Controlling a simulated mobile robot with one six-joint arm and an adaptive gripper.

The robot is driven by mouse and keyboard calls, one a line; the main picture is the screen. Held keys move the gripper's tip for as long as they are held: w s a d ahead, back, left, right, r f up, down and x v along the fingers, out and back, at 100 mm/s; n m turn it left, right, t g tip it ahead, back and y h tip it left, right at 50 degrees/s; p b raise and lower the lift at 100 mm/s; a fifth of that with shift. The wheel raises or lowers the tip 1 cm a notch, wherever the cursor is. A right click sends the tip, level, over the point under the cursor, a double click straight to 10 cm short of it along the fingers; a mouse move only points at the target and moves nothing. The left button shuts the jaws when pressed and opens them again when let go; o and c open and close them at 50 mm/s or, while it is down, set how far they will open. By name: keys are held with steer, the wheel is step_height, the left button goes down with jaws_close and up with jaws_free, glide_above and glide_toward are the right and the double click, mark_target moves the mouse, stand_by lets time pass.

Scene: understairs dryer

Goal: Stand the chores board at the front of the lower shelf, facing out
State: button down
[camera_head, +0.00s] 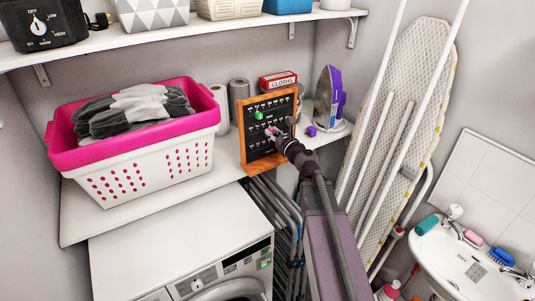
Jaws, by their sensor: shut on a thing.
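The chores board (258,146) has an orange wooden frame and a black face with white writing and a green magnet. It is upright, leaning slightly, at the front of the lower shelf (225,160), with its face turned out toward the camera. My gripper (280,137) is shut on the board at its right part, and hides part of the face there. The bottom edge of the frame is at the shelf's front edge; I cannot tell whether it rests on the shelf.
A pink-rimmed white laundry basket (140,160) fills the shelf's left. Grey rolls (238,95), a red cloths box (278,81) and an iron (328,98) stand behind or right of the board. A washing machine (185,255) is below. An ironing board (405,120) leans at right.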

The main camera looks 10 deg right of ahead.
mark_target(273, 132)
steer(key=shift+v, duration=1.9)
steer(key=shift+w+r, duration=0.1)
steer(key=shift+w, duration=0.05)
steer(key=w+d+f+b, duration=0.1)
steer(key=w, duration=1.3)
steer(key=shift+w+f, duration=0.2)
steer(key=shift+d, duration=0.1)
steer(key=shift+w+f+b, duration=0.35)
steer(key=shift+f+b, duration=0.6)
steer(key=shift+b, duration=0.1)
steer(key=shift+w+f+b, duration=0.3)
steer(key=shift+f+b, duration=0.6)
steer(key=shift+b, duration=0.15)
steer(key=c, duration=0.5)
jaws_free()
steer(key=shift+c, duration=0.2)
